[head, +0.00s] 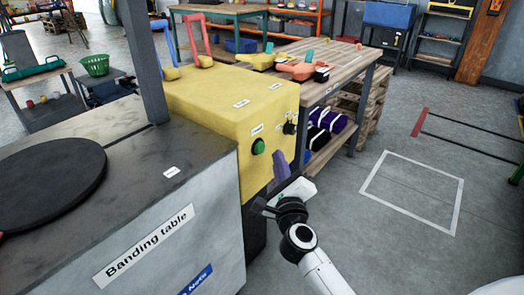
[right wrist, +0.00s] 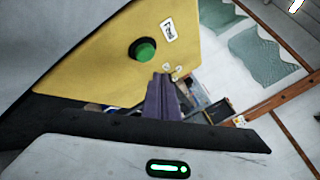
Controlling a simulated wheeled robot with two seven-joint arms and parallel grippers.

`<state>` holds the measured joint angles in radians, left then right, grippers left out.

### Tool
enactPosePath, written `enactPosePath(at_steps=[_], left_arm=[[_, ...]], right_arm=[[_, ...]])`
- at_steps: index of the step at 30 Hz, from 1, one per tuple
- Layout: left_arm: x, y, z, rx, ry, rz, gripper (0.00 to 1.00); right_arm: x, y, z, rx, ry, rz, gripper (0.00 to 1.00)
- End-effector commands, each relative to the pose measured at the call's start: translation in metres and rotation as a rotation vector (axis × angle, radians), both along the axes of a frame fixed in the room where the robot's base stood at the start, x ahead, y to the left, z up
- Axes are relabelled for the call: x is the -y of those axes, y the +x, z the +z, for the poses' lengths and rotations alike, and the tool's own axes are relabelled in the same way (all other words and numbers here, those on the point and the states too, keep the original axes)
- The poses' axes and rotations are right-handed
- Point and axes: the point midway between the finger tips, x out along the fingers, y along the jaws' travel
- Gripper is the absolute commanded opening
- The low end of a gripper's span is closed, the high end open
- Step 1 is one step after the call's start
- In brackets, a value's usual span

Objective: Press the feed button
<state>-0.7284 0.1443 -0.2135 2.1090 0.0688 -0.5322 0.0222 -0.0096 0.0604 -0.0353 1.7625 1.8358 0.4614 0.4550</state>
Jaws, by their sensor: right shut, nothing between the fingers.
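The feed button is a round green button (head: 258,147) in a dark ring on the side of the yellow machine (head: 215,97), under a small white label. In the right wrist view, the green button (right wrist: 144,51) shows whole beside its label (right wrist: 167,30). My right gripper (head: 279,158) has purple fingers, shut and empty, a little below and right of the button in the head view. In the right wrist view, its fingertips (right wrist: 161,78) point toward the yellow face just below the button and do not cover it. I cannot tell their distance from the face. My left gripper is not in view.
A dark knob (head: 290,128) sits right of the button on the machine. The banding table (head: 150,235), with a black disc (head: 50,183), fills the lower left. A wooden workbench (head: 345,72) stands behind. Open floor with a white outlined square (head: 412,190) lies to the right.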

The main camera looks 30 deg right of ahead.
Motion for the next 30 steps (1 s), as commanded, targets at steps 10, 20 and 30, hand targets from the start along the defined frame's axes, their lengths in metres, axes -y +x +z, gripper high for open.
enactPosePath(at_steps=[10, 20, 30], left_arm=[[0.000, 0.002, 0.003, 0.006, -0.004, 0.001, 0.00], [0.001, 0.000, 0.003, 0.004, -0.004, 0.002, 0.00], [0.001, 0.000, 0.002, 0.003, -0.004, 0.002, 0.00]], right_arm=[[-0.008, 0.018, 0.000, -0.001, -0.001, 0.001, 0.00], [-0.008, 0.018, 0.000, -0.001, 0.000, 0.001, 0.00], [-0.008, 0.018, 0.000, -0.001, -0.001, 0.001, 0.00]])
